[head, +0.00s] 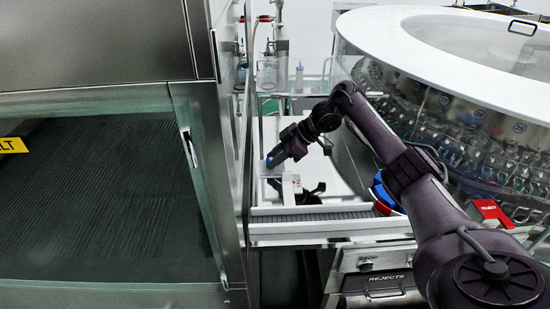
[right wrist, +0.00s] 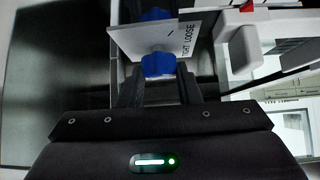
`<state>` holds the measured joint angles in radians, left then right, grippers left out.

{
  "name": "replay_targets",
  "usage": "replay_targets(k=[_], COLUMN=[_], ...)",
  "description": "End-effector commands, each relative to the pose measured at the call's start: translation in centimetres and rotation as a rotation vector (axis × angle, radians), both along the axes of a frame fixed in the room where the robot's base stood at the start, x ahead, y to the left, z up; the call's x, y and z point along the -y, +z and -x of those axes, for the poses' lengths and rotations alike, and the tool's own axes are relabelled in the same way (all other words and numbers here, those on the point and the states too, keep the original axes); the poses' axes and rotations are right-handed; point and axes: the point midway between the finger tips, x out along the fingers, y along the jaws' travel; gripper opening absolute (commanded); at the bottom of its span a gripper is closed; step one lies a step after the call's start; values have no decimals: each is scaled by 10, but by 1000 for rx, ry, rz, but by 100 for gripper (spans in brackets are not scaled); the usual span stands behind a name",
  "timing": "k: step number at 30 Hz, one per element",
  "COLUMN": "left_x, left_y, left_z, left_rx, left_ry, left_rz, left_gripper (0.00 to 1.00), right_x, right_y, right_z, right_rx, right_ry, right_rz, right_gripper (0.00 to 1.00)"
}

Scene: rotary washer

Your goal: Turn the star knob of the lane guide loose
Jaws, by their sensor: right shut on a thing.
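The blue star knob (right wrist: 158,65) shows in the right wrist view in front of a white plate (right wrist: 150,38) lettered "TIGHT" and "LOOSE". A second blue part (right wrist: 155,14) shows beyond the plate. My right gripper (right wrist: 158,80) is shut on the star knob, with a dark finger on either side of it. In the head view, my right gripper (head: 274,160) reaches down and left over the white table, with a bit of blue at its tips. The fingers partly hide the knob there. My left gripper is not in view.
A conveyor lane (head: 315,216) runs along the table's front, above a drawer marked "REJECTS" (head: 385,279). A steel cabinet (head: 100,45) stands close on the left. The round washer (head: 450,90) full of bottles stands on the right. A red bin (head: 492,212) is at its foot.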

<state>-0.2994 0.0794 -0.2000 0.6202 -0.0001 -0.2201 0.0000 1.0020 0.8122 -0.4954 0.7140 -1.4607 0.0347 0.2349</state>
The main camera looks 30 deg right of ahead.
Motion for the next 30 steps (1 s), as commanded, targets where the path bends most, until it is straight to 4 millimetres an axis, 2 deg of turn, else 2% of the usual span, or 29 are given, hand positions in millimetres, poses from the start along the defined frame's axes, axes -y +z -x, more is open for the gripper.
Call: replay_targets(k=[1,2,6,17,30], left_x=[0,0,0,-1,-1], left_y=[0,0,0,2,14], left_z=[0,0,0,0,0], left_rx=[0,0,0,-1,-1], left_ry=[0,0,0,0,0], left_rz=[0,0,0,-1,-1], left_gripper=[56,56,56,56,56], right_x=[1,1,1,4,43], right_y=[0,0,0,5,51], right_z=[0,0,0,2,27], right_rx=[-1,-1,0,2,2], right_ry=[-2,-2,-2,-3,-2], right_rz=[2,2,1,2,4], right_gripper=[8,33,51,52,52])
